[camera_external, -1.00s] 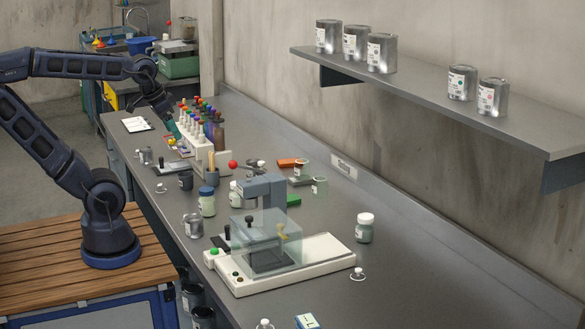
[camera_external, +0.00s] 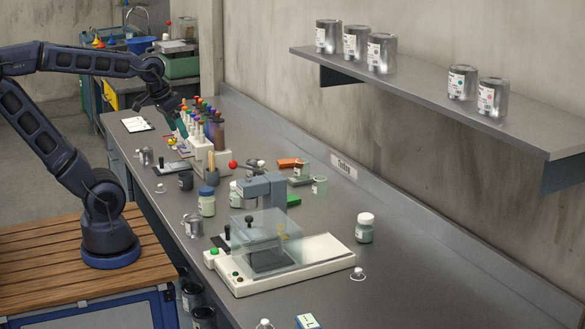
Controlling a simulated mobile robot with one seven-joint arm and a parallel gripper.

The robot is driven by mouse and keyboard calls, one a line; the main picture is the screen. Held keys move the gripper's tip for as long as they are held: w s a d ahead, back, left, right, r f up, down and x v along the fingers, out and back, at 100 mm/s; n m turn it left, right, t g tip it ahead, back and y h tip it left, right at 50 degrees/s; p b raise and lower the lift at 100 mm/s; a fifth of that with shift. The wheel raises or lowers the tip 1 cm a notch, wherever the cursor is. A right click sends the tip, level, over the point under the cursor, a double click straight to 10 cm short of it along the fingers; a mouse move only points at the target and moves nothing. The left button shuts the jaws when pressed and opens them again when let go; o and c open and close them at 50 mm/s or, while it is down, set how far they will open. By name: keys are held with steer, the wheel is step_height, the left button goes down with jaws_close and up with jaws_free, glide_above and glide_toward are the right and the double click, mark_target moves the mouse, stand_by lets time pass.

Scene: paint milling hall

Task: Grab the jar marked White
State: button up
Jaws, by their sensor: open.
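I cannot read the word White on any jar from here. A jar with a white lid (camera_external: 365,228) stands upright on the bench to the right of the press-like device. Another pale jar with a white lid (camera_external: 236,194) stands behind that device, partly hidden by it. A jar with a blue lid (camera_external: 206,203) and yellowish contents stands to its left. My gripper (camera_external: 182,127) is open, pointing down at the left side of the rack of coloured bottles, well away from these jars. Its fingertips are small and no object shows between them.
The rack of coloured bottles (camera_external: 201,150) stands close beside my gripper. The device with a clear guard (camera_external: 270,245) fills the bench middle. Metal cans (camera_external: 381,53) stand on the wall shelf (camera_external: 430,90). The bench's right side along the wall is mostly clear.

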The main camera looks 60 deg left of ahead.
steer(key=w+a+f+n+g, duration=0.1)
steer(key=w+a+f+n, duration=0.3)
steer(key=w, duration=0.4)
steer(key=w+a+f+n+g, duration=0.2)
steer(key=w+a+f+n, duration=0.2)
steer(key=w+f, duration=0.4)
steer(key=w+a+f+n+g, duration=0.1)
steer(key=w+a+f+n, duration=0.3)
steer(key=w+f+n, duration=0.2)
steer(key=shift+w+a+f+n, duration=0.15)
steer(key=shift+w+a+f, duration=0.05)
steer(key=shift+w+f, duration=0.3)
steer(key=shift+w+a+f+n, duration=0.2)
steer(key=shift+w+f, duration=0.2)
steer(key=shift+f, duration=0.15)
steer(key=shift+w+a+f, duration=0.15)
steer(key=shift+a+f, duration=0.1)
steer(key=shift+f, duration=0.35)
steer(key=shift+w+f, duration=0.1)
steer(key=shift+f, duration=5.1)
steer(key=c, duration=1.1)
steer(key=shift+r, duration=0.1)
steer(key=shift+c, duration=0.2)
